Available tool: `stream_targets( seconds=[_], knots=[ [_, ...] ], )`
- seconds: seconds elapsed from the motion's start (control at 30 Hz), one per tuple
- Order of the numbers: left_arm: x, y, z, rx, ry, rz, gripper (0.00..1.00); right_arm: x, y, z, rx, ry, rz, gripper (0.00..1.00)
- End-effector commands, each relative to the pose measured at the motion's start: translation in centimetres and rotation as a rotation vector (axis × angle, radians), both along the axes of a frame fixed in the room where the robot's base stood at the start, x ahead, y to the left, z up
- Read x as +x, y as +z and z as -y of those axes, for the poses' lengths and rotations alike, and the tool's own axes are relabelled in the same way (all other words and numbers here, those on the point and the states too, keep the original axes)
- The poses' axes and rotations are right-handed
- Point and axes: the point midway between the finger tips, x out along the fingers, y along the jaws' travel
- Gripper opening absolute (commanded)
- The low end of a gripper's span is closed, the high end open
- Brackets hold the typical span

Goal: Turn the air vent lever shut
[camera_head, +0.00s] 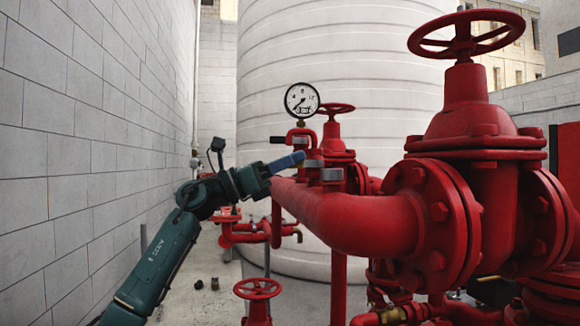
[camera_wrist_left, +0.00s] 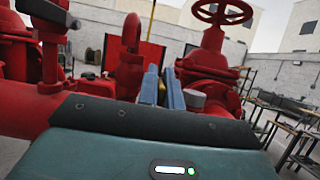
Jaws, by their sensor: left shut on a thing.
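My left gripper (camera_head: 296,160) reaches in from the left to the top of the big red pipe. Its blue fingers are close together, shut on a thin part they mostly hide, which seems to be the air vent lever. A grey fitting (camera_head: 313,164) on the pipe top stands right at the fingertips. In the left wrist view, the blue fingers (camera_wrist_left: 162,88) point forward with a narrow gap between them, and a grey fitting (camera_wrist_left: 194,100) is just to their right. The lever's exact angle cannot be told. My right gripper is not in view.
A pressure gauge (camera_head: 301,100) and a black-handled lever (camera_head: 279,140) are close above the gripper. Another grey collar (camera_head: 332,174) and a red valve with a handwheel (camera_head: 336,108) stand to the right. A large red valve (camera_head: 465,100) is farther right. A block wall (camera_head: 80,120) borders the left.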

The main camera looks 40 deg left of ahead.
Motion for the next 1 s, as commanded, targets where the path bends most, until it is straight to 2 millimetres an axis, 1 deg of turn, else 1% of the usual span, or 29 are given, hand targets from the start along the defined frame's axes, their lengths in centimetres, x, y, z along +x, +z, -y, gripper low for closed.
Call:
stream_targets(
  seconds=[0.33, 0.37, 0.43, 0.73, 0.87, 1.0],
  knots=[
    [0.0, 0.2, -0.1, -0.007, 0.003, 0.006, 0.00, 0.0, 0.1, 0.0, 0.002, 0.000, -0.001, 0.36],
    [0.0, 0.2, -0.1, -0.008, 0.002, 0.006, 0.10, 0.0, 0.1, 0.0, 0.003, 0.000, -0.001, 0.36],
    [0.0, 0.2, -0.1, -0.007, 0.002, 0.005, 0.15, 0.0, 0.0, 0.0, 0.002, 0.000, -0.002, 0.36],
    [-0.2, -0.1, -0.2, -0.003, 0.001, 0.001, 0.16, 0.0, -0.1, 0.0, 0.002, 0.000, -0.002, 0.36],
    [-1.0, -0.9, -1.0, -0.003, 0.004, -0.001, 0.16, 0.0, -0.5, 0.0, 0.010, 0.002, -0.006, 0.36],
    [-2.9, -2.2, -2.5, -0.003, 0.004, -0.002, 0.16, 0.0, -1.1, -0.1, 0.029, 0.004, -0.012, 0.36]
  ],
)
